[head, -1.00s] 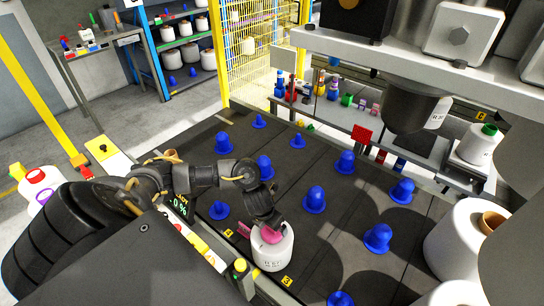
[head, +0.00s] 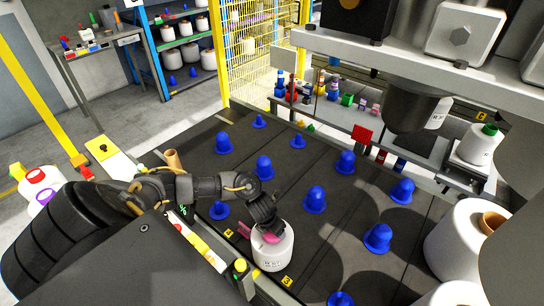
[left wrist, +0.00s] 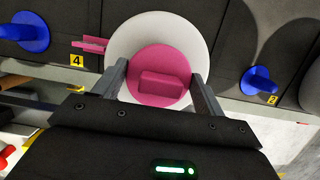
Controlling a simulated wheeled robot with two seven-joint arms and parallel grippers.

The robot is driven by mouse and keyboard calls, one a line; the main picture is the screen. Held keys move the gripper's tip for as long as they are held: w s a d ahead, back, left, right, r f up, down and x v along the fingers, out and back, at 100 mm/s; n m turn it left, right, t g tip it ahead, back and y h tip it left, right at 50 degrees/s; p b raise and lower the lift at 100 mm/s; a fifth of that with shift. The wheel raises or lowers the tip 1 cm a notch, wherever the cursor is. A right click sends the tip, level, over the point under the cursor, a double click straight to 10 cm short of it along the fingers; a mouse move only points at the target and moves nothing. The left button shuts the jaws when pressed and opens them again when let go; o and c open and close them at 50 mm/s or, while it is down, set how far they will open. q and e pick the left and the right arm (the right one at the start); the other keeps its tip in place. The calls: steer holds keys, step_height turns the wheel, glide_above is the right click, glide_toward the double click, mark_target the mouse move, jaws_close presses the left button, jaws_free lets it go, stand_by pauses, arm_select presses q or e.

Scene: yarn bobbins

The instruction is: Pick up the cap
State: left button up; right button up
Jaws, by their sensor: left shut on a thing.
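The cap is a pink disc with a raised block on top. In the left wrist view the cap (left wrist: 160,78) is over the top of a white bobbin (left wrist: 155,22). In the head view the pink cap (head: 268,236) shows partly behind my gripper, at the top of the bobbin (head: 272,250). My left gripper (left wrist: 160,90) is shut on the cap, with one finger on each side. I cannot tell whether the cap still touches the bobbin. A pink tab (left wrist: 90,43) sticks out beside the bobbin. My right gripper is not in view.
Several blue pegs, such as one nearby (head: 315,200), stand on the dark table (head: 310,250) around the bobbin. Large white bobbins (head: 465,240) stand at the right. A machine (head: 415,75) hangs at the back right.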

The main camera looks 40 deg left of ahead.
arm_select(q)
steer(key=shift+r, duration=0.55)
step_height(320, 180, up, 2)
steer(key=shift+a+r+p, duration=0.1)
steer(key=shift+r+p, duration=0.15)
steer(key=shift+p, duration=0.05)
steer(key=s+a+r+b, duration=0.4)
steer(key=s+a+r, duration=0.4)
steer(key=s+r, duration=0.1)
steer(key=shift+s+a+r, duration=0.2)
steer(key=shift+s+a, duration=0.2)
steer(key=shift+s, duration=0.45)
